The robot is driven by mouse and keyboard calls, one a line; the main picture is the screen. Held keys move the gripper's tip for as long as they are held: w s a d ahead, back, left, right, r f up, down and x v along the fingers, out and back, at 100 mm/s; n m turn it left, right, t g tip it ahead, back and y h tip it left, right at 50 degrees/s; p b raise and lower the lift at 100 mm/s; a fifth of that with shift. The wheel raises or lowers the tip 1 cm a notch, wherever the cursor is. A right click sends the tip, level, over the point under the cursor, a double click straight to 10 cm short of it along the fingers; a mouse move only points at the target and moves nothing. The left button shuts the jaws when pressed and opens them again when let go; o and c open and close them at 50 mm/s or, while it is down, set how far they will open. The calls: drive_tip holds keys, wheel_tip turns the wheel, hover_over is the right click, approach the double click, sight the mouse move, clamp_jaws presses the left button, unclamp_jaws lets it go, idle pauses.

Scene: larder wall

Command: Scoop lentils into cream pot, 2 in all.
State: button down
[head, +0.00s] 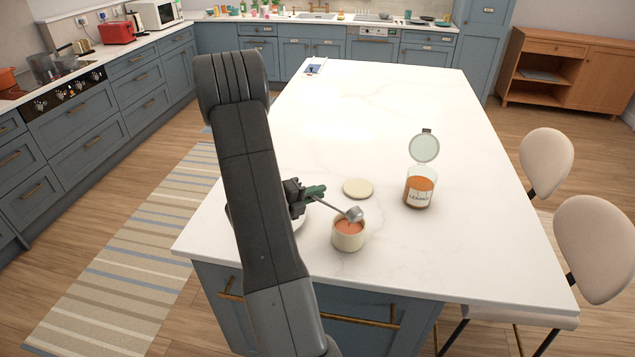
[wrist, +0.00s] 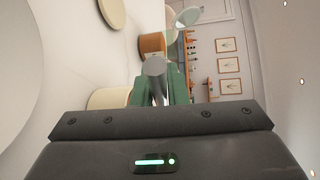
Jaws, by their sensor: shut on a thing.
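A cream pot (head: 348,236) stands near the island's front edge, its top open, with orange lentils showing inside.
A round cream lid (head: 357,188) lies flat behind the pot. A white plate (head: 300,222) is partly hidden behind my arm. A small card or device (head: 315,68) lies at the island's far left corner. The island's middle and right are clear. Two chairs stand at the right.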

drive_tip(key=shift+w+a+f+n+g+h+p, duration=0.15)
drive_tip(key=shift+f+n+g+h, duration=0.15)
drive_tip(key=shift+f+n, duration=1.15)
drive_tip(key=shift+w+a+f+n+g+h+p, duration=0.15)
drive_tip(key=shift+f+n+g, duration=0.25)
drive_tip(key=shift+f+n, duration=1)
drive_tip(key=shift+d+r, duration=0.1)
